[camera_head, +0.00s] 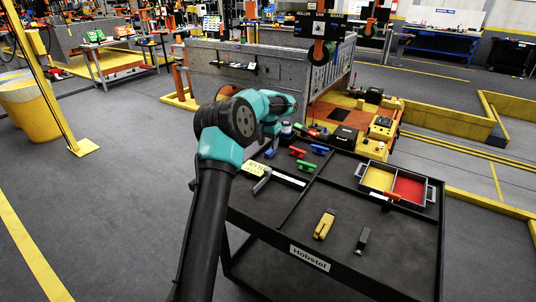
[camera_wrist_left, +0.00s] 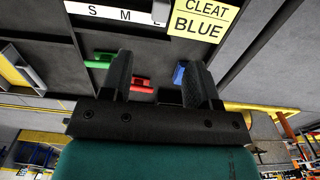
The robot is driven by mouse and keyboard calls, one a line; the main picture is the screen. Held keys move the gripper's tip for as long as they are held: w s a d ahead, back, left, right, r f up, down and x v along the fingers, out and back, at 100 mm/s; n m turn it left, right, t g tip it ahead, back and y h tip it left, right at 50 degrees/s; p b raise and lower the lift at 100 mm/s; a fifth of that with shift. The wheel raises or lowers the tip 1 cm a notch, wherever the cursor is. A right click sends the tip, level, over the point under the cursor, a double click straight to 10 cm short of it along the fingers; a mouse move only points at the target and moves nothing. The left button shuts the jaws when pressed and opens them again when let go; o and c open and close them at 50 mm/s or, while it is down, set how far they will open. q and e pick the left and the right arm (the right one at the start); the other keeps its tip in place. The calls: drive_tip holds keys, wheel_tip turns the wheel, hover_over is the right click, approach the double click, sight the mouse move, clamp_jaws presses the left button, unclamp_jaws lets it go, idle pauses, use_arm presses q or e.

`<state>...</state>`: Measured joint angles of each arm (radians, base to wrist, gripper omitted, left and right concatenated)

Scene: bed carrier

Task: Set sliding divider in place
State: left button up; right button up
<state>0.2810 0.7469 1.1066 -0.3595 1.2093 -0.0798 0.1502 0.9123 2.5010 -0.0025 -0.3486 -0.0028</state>
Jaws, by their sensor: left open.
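A white strip marked S, M, L (camera_wrist_left: 115,14) lies on the dark cart top, with a small grey piece (camera_wrist_left: 160,11) at its L end. The same strip shows in the head view (camera_head: 288,179), with a grey bar-like piece (camera_head: 262,181) at its left end. I cannot tell for sure that this piece is the sliding divider. A yellow card reading CLEAT BLUE (camera_wrist_left: 203,19) lies beside it. My left gripper (camera_wrist_left: 160,78) is open and empty above the cart, its fingers apart. In the head view my teal wrist largely hides it. My right gripper is not in view.
Green (camera_head: 305,166), red (camera_head: 297,152) and blue (camera_head: 319,149) cleats lie near the strip. A handled tray (camera_head: 428,193) with yellow and red compartments sits at the cart's right. A yellow tool (camera_head: 325,224) and a dark tool (camera_head: 362,240) lie in front.

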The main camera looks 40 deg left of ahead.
use_arm(q)
drive_tip(key=shift+r, duration=1.6)
